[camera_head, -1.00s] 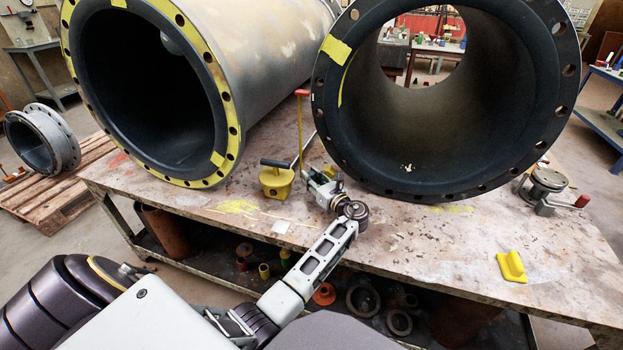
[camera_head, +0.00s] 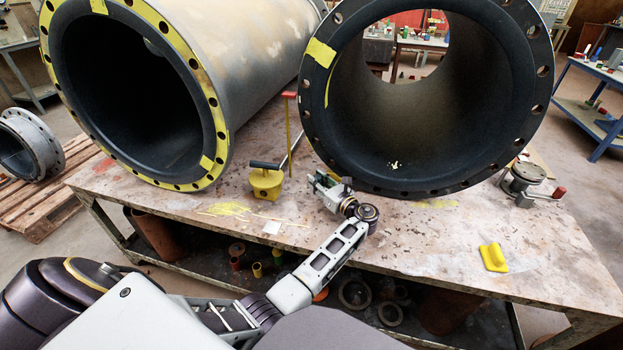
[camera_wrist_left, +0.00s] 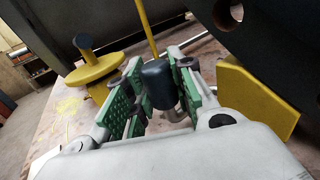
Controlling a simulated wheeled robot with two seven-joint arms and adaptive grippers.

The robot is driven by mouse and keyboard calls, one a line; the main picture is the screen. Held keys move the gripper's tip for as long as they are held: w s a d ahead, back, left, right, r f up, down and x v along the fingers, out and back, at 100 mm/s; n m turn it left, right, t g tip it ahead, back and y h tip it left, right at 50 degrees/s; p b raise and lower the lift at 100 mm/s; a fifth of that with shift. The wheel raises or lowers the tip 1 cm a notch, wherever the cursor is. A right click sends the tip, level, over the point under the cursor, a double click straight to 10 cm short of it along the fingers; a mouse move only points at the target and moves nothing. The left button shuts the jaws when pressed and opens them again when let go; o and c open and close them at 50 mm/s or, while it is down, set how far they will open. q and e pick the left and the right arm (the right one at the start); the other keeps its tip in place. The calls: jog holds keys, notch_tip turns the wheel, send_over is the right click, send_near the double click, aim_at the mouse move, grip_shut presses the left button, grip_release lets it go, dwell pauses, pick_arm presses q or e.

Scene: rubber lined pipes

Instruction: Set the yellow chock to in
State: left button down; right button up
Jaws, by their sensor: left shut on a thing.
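In the left wrist view, my left gripper (camera_wrist_left: 158,98) has its green pads closed about a dark rounded knob (camera_wrist_left: 157,84). A yellow chock-like block (camera_wrist_left: 258,95) is just right of the pads, close beside a dark flange; I cannot see how the knob joins it. In the head view, my left gripper (camera_head: 322,184) is low at the near left edge of the right pipe (camera_head: 330,150), and hides what it holds. A yellow block with a black handle (camera_head: 266,183) stands left of it, between the pipes. My right gripper is not in view.
The left pipe (camera_head: 212,120) has a yellow-ringed flange. A thin yellow rod with a red top (camera_head: 289,125) stands between the pipes. A small yellow piece (camera_head: 494,257) lies on the worn table (camera_head: 430,250) at right. A clamp-like metal fitting (camera_head: 527,180) is behind it.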

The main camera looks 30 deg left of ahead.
pick_arm(q)
jog(key=shift+d, duration=0.25)
jog(key=c, duration=1.5)
grip_release()
jog(key=o, duration=0.3)
jog(key=shift+w+d, duration=0.1)
jog(key=shift+r, duration=5)
